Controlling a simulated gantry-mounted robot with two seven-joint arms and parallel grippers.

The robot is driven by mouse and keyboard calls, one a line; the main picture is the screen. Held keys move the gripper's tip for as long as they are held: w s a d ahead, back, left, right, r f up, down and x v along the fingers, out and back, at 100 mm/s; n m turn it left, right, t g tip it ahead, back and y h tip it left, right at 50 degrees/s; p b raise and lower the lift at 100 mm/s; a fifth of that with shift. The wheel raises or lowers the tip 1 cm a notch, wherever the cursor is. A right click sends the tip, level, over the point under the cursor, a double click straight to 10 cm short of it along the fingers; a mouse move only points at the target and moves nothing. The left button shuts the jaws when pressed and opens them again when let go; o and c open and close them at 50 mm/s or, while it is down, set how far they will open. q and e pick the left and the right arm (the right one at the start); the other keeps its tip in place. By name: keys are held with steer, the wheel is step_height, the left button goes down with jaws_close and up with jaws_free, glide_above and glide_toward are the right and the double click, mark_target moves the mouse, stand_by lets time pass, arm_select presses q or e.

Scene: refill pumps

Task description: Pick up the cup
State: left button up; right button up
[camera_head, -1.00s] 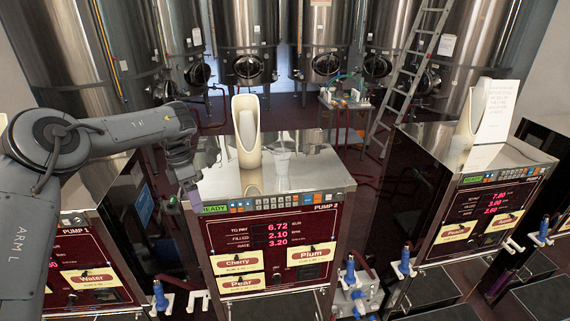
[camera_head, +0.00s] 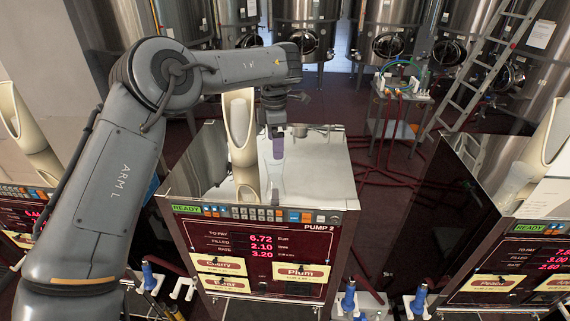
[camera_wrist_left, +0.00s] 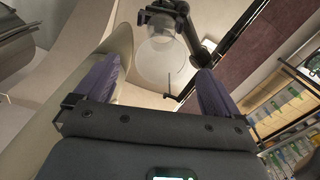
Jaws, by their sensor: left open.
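A clear cup (camera_head: 276,180) stands upright on the shiny metal top of Pump 2 (camera_head: 318,165), just right of a tall cream cup holder (camera_head: 240,132). My left gripper (camera_head: 276,147) is above the cup with its fingers pointing down. In the left wrist view, the two purple fingers of my left gripper (camera_wrist_left: 157,88) are spread wide with nothing between them. The see-through cup (camera_wrist_left: 163,62) shows beyond and between the fingertips. Whether the fingers reach its rim is hard to tell. My right gripper is not in view.
The cream cup holder (camera_wrist_left: 112,48) is close beside the left finger in the wrist view. Another pump (camera_head: 500,255) stands to the right. Steel tanks (camera_head: 390,40), a ladder (camera_head: 490,65) and a small cart (camera_head: 398,110) stand behind. The right side of Pump 2's top is clear.

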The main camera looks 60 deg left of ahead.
mark_target(274, 168)
arm_select(q)
steer(key=f, duration=0.2)
steer(key=f+b, duration=0.1)
steer(key=f, duration=0.1)
steer(key=shift+s, duration=0.25)
steer(key=shift+f, duration=0.45)
step_height(274, 168, down, 4)
steer(key=shift+s+r+p, duration=0.1)
steer(key=shift+r+p, duration=0.1)
steer(key=shift+p, duration=0.65)
steer(key=shift+f, duration=0.8)
steer(key=c, duration=1)
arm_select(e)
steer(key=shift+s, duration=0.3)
